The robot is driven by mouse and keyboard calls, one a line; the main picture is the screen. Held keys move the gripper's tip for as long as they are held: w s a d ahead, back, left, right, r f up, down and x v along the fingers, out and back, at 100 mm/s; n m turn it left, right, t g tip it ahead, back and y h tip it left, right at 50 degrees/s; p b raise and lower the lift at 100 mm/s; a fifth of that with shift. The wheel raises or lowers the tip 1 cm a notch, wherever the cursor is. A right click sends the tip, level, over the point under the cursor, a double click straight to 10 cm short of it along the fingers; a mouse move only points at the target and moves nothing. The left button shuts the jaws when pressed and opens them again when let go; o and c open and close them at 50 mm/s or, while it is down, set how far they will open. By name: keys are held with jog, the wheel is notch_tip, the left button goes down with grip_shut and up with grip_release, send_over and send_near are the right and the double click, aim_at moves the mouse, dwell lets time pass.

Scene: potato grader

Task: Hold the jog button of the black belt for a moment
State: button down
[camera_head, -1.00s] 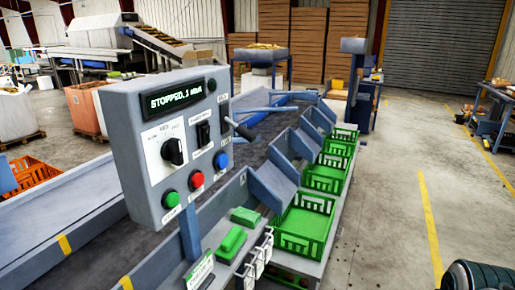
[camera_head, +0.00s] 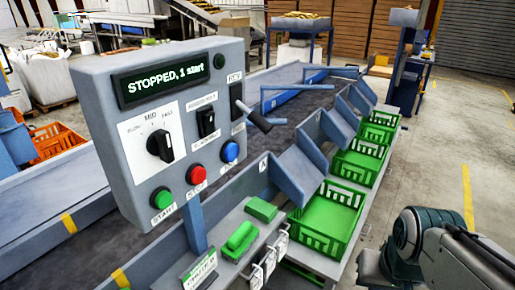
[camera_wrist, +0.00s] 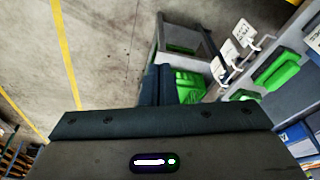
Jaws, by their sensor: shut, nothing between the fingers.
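The grey control panel (camera_head: 175,120) stands tilted at the left of the head view. Its display (camera_head: 160,86) reads "STOPPED, 1 start". A blue button (camera_head: 230,151) sits at its lower right, right of a red button (camera_head: 196,174) and a green button (camera_head: 161,198); the blue one's label is too small to read. The dark belt (camera_head: 285,108) runs behind the panel. My gripper (camera_wrist: 155,84) is shut and empty in the wrist view, pointing over the floor near the machine's end, apart from the panel. The head view shows part of my arm at lower right, not the gripper.
The panel also carries a black dial (camera_head: 160,144), a rocker switch (camera_head: 206,122) and a lever (camera_head: 252,112) sticking out on the right. Green crates (camera_head: 325,222) line the machine's side. Green blocks (camera_head: 239,238) lie on the ledge below the panel.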

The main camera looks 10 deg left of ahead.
jog(key=w+a+r+m+g+y+p, duration=0.1)
jog(key=a+r+m+g+y+p, duration=0.25)
jog(key=a+m+y, duration=0.9)
jog(key=w+a+r+m+t+y+p, duration=0.3)
jog(key=w+r+m+t, duration=0.4)
jog(key=w, duration=0.5)
jog(key=a+r+m+y, duration=0.1)
jog(key=r+m, duration=0.1)
jog(key=shift+w+m, duration=0.3)
jog(key=shift+m, duration=0.05)
jog(key=shift+a+t, duration=0.2)
jog(key=shift+t, duration=0.05)
jog(key=p, duration=0.4)
send_near(235, 153)
jog(key=x, duration=0.5)
jog(key=shift+a+r, duration=0.1)
jog(key=shift+a, duration=0.15)
jog(key=shift+w+a, duration=0.25)
jog(key=shift+a, duration=0.4)
jog(key=shift+w, duration=0.1)
